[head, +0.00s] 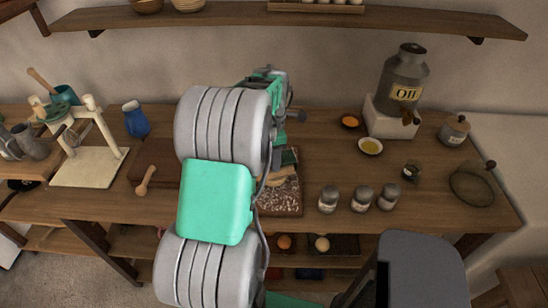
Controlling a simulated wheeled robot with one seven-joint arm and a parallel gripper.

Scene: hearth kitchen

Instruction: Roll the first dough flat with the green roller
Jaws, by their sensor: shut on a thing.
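A flour-dusted dark board (281,208) lies on the counter just right of my arm. Pale tan dough (283,178) shows on it, partly covered by my arm.
Several shakers (328,199) stand right of the board.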

